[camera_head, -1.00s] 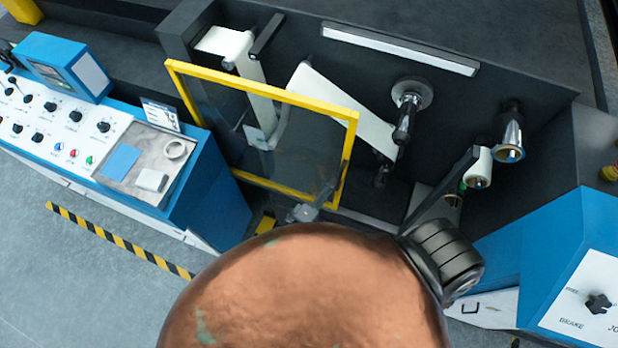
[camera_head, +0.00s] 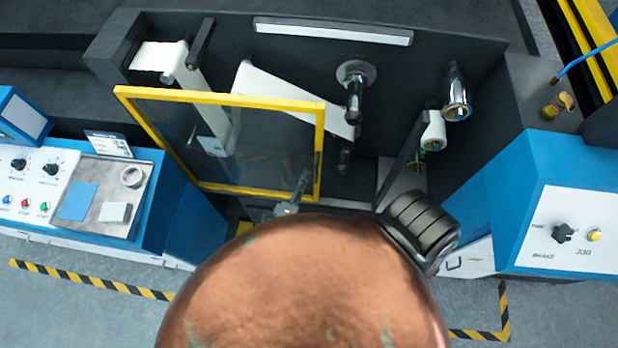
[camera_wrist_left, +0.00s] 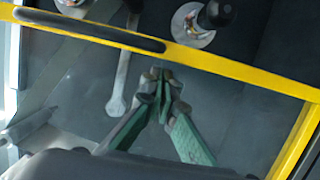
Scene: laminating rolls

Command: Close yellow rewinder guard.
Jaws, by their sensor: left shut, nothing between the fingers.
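The yellow rewinder guard (camera_head: 222,97) is a yellow frame around a clear panel. In the head view it stands in front of the dark machine, with white web and rollers seen through it. In the left wrist view its yellow bar (camera_wrist_left: 225,66) crosses the top and carries a black handle (camera_wrist_left: 90,30). My left gripper (camera_head: 301,182) is at the guard's lower right corner in the head view. In the left wrist view its green fingers (camera_wrist_left: 163,84) are shut and empty, below the bar, over the clear panel. Whether they touch the panel I cannot tell. My right gripper is out of view.
A blue control desk (camera_head: 180,215) stands at the left. A blue cabinet (camera_head: 575,200) with a brake knob stands at the right. A chrome spindle (camera_head: 354,100) and rollers stick out of the machine right of the guard. Striped tape (camera_head: 90,280) marks the floor.

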